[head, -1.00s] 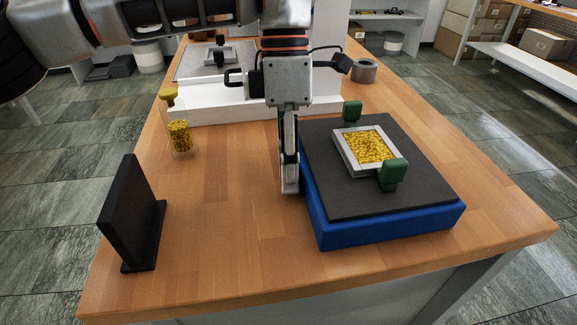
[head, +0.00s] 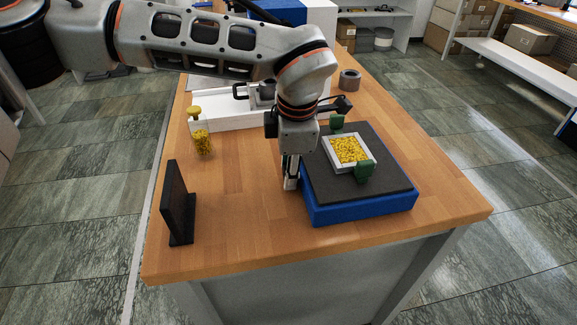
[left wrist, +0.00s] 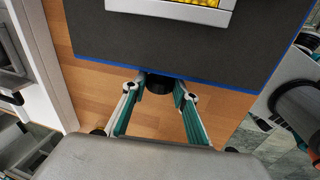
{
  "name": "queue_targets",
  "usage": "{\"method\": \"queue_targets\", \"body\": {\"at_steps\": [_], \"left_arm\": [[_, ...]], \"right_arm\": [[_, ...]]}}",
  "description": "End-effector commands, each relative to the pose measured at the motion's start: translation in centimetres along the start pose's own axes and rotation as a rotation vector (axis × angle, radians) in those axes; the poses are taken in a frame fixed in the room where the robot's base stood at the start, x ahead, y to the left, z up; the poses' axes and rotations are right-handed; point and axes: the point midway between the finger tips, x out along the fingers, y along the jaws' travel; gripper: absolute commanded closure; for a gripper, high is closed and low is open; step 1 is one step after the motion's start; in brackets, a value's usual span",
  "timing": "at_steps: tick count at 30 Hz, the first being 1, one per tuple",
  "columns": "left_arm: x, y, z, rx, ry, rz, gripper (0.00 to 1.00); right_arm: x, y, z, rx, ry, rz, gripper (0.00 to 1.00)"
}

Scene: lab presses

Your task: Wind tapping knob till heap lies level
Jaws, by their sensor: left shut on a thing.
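The tapping device has a blue base (head: 358,209) with a dark grey top plate (head: 392,190). A grey square frame (head: 331,157) on the plate holds a heap of yellow granules (head: 349,150), between two green clamps (head: 365,171). In the left wrist view a black round knob (left wrist: 158,85) sticks out from the side of the base. My left gripper (head: 291,186) points down at the base's left side. In the left wrist view its fingers (left wrist: 159,92) are shut on the knob from both sides. My right gripper is not in view.
A bottle of yellow granules (head: 202,144) and a black upright plate (head: 174,202) stand on the wooden table (head: 235,215) to the left. A white press base (head: 225,124) and a grey ring (head: 349,80) are behind.

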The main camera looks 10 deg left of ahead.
Motion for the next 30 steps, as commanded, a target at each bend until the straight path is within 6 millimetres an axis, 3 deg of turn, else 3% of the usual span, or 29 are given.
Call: {"method": "queue_targets", "body": {"at_steps": [5,6,7,20,30], "left_arm": [[0.2,-0.1,0.0,0.001,0.000,-0.004,0.93],[0.2,-0.1,0.0,0.001,0.000,-0.004,0.69],[0.2,-0.1,0.0,0.001,0.000,-0.004,0.65],[-0.7,0.0,0.1,0.000,-0.001,-0.002,0.65],[-7.0,0.1,0.1,0.001,-0.003,0.001,0.65]], "right_arm": [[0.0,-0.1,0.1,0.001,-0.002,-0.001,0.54],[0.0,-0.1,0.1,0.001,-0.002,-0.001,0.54],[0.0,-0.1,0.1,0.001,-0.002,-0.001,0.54],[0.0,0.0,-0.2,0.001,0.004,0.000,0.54],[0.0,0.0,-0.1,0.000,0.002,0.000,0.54]]}}
